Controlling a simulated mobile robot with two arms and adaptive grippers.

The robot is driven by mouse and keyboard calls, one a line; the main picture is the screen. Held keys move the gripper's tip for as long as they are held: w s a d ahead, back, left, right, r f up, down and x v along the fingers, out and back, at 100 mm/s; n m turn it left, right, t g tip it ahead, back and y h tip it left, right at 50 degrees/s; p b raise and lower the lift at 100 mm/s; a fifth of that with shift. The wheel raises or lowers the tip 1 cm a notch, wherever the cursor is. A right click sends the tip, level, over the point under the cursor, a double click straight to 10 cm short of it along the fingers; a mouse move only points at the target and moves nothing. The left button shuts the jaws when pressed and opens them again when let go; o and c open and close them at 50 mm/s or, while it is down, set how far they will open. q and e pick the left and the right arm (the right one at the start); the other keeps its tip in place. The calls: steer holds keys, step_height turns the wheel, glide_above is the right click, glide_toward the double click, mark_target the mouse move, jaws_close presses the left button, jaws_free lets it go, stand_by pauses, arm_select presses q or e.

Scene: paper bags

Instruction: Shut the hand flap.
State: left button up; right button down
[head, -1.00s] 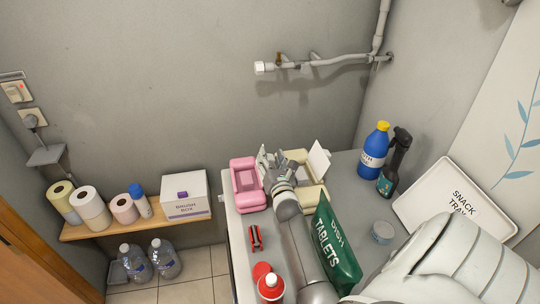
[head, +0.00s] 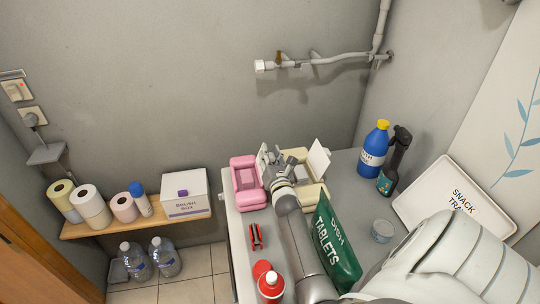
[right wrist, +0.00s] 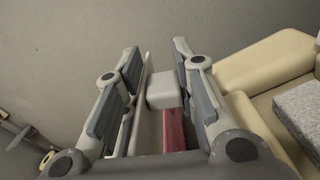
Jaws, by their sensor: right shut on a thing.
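A cream box (head: 313,193) stands open on the grey table, with a grey block (right wrist: 304,107) inside. One white flap (head: 319,160) stands tilted up at its right side. Another pale upright flap (head: 262,157) is at its left, beside the pink box. My right gripper (head: 274,156) is at this left flap. In the right wrist view my fingers (right wrist: 158,95) stand on either side of the pale panel and its white block (right wrist: 163,90), shut on it. The gripper and wrist hide part of the cream box. My left gripper is not in view.
The pink box (head: 249,200) is close on the left. A green dish tablets bag (head: 335,245) lies beside my right forearm. A red bottle (head: 271,287), blue bottle (head: 373,150), black spray bottle (head: 396,160) and snack tray (head: 455,203) stand around the table.

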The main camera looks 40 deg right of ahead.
mark_target(260, 167)
stand_by(0.7)
steer(key=shift+w+a+n+b, duration=0.2)
steer(key=shift+a+n+b, duration=0.25)
steer(key=shift+n+b, duration=0.5)
steer(key=shift+w+a+r+n+b, duration=0.3)
steer(key=shift+a+n, duration=0.15)
steer(key=shift+n, duration=0.3)
steer(key=shift+w+a+r+n, duration=0.2)
steer(key=shift+a+n, duration=0.35)
steer(key=shift+n, duration=0.45)
steer(key=shift+w+a+n, duration=0.35)
steer(key=shift+a+n, duration=0.15)
steer(key=shift+n, duration=0.3)
steer(key=c, duration=1.2)
jaws_free()
steer(key=shift+c, duration=0.2)
steer(key=v, duration=1.2)
